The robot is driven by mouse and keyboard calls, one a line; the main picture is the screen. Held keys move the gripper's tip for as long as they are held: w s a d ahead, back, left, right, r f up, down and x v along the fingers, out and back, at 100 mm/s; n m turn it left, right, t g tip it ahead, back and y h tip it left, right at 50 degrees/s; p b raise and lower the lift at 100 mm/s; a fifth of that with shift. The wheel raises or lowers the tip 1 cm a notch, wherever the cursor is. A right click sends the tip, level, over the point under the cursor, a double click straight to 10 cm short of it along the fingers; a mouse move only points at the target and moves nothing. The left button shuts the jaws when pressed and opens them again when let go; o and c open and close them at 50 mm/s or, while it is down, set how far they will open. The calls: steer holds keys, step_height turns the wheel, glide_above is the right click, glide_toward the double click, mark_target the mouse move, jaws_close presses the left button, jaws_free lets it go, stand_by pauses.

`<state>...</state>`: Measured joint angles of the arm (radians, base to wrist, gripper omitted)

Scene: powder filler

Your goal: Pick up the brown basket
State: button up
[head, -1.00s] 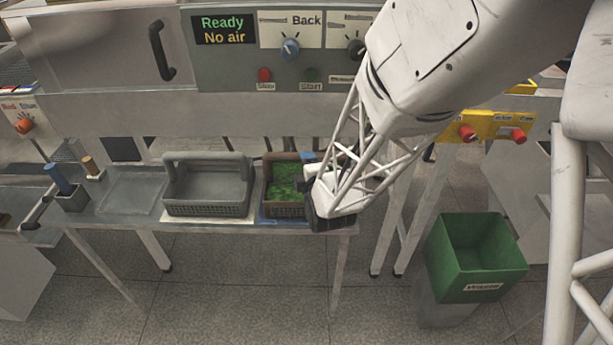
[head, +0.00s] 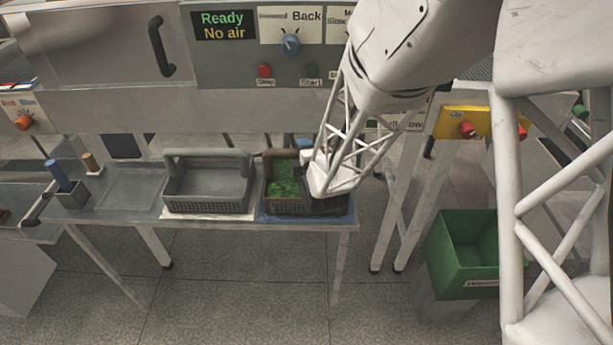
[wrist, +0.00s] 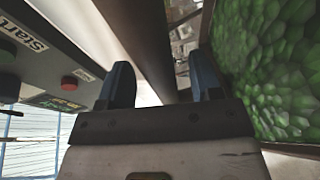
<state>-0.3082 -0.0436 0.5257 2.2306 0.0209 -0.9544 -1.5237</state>
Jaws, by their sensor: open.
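The brown basket (head: 285,208) stands on the right end of the bench in the head view, filled with green pieces (head: 284,182). Its right part is hidden behind my arm. My gripper (wrist: 163,82) is open, with its two blue fingers apart in the wrist view. The basket's brown handle (wrist: 142,40) runs between the fingers in that picture; I cannot tell whether either finger touches it. The green pieces (wrist: 270,70) fill the right of the wrist view. In the head view my gripper is at the basket's right side, its fingers mostly hidden.
A grey basket (head: 210,204) stands just left of the brown one. Small holders with a blue-handled tool (head: 58,175) are further left. The machine panel (head: 270,50) overhangs behind the baskets. A green waste bin (head: 460,262) stands on the floor at right.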

steer(key=shift+w+a+f, duration=0.1)
steer(key=shift+w, duration=0.15)
steer(key=shift+c, duration=0.4)
jaws_close()
stand_by(1.3)
